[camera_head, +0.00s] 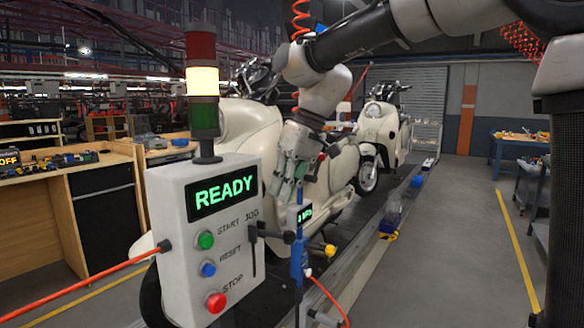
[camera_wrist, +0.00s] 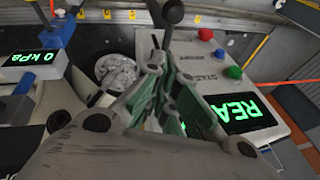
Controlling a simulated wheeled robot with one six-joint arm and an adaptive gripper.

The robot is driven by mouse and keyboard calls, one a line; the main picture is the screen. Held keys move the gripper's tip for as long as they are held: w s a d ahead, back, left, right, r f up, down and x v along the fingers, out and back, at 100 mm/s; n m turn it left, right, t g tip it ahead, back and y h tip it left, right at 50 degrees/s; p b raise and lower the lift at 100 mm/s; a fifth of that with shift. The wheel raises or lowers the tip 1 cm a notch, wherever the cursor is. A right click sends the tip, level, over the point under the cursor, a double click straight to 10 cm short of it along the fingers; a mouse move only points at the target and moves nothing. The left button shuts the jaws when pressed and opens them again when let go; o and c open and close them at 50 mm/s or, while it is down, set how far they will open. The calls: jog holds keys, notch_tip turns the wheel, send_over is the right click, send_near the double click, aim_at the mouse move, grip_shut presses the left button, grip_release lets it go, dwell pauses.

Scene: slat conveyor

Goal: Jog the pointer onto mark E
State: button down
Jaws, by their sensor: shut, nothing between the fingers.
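The white control box (camera_head: 175,215) shows a green READY screen (camera_head: 222,190). In the wrist view the lever's dark round knob (camera_wrist: 172,11) stands beyond my fingers. My gripper (camera_head: 283,192) points down, shut and empty, just above and right of the lever; it looks apart from it. In the wrist view my gripper (camera_wrist: 160,62) points toward the lever. Small yellow mark tags (camera_wrist: 107,14) line a metal rail; I cannot read which is E. I cannot make out the pointer.
The box has green (camera_head: 205,240), blue (camera_head: 208,269) and red (camera_head: 215,302) buttons. A signal tower (camera_head: 203,80) on top glows pale yellow. Cream scooters (camera_head: 380,130) stand on the conveyor behind.

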aim_at(280, 234)
jog(key=f, duration=0.1)
jog(key=s+f, duration=0.1)
jog(key=f, duration=0.1)
jog(key=s+f, duration=0.1)
jog(key=shift+d+f, duration=0.15)
jog(key=shift+d, duration=0.05)
jog(key=shift+s+d+f+t+y, duration=0.3)
jog(key=shift+d+f+y, duration=0.1)
jog(key=shift+y, duration=0.1)
jog(key=f, duration=0.2)
jog(key=shift+s+d+f, duration=0.4)
dwell(2.7)
jog(key=v, duration=1.3)
jog(key=shift+d, duration=0.25)
